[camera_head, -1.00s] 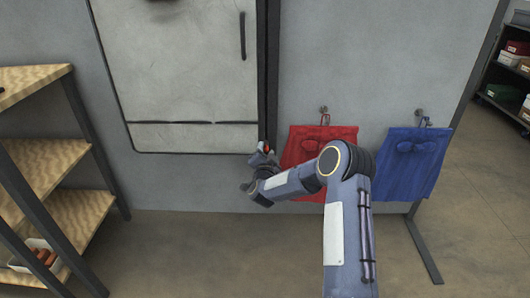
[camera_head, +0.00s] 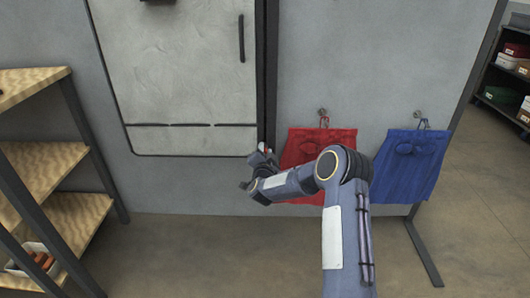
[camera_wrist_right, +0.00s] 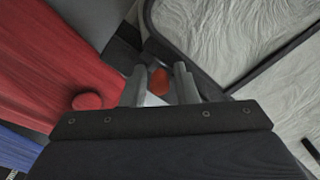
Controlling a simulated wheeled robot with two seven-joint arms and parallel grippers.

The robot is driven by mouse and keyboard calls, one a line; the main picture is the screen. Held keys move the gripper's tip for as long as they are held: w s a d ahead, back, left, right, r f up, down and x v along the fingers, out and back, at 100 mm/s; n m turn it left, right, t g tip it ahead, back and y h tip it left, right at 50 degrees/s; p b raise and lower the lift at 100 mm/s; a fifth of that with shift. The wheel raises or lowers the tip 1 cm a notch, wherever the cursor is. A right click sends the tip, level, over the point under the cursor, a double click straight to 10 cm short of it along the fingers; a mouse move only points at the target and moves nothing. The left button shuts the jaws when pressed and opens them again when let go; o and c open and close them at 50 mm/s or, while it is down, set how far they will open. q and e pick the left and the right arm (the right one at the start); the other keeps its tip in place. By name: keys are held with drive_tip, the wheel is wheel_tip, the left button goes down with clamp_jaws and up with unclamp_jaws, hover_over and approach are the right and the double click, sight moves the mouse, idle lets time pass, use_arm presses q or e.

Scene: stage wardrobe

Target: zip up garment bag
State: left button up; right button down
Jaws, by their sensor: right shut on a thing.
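The garment bag (camera_head: 180,70) is a large pale grey panel with dark piping, hanging flat against the grey wall. A dark vertical strip (camera_head: 266,60) runs along its right side. My right gripper (camera_head: 264,152) is at the bag's lower right corner. In the right wrist view, my right gripper (camera_wrist_right: 160,76) has a small orange-red piece (camera_wrist_right: 160,83), likely the zip pull, between its fingers, beside the pale fabric (camera_wrist_right: 225,35). The zip's teeth are too small to make out. My left gripper is out of view.
A red cloth bag (camera_head: 313,145) hangs on a hook just right of my gripper, partly behind my arm. A blue one (camera_head: 408,165) hangs farther right. A wooden shelf unit (camera_head: 60,150) stands left. The floor (camera_head: 190,255) in front is clear.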

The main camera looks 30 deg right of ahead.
wheel_tip(320, 180, up, 67)
drive_tip(key=p, duration=4.3)
drive_tip(key=shift+f, duration=0.2)
drive_tip(key=shift+r, duration=0.1)
drive_tip(key=c, duration=1.3)
unclamp_jaws()
drive_tip(key=shift+c, duration=0.2)
drive_tip(key=shift+s+f, duration=0.1)
drive_tip(key=shift+f, duration=0.1)
drive_tip(key=b+v, duration=0.2)
drive_tip(key=v, duration=0.5)
drive_tip(key=shift+s+a, duration=0.25)
drive_tip(key=shift+s, duration=0.05)
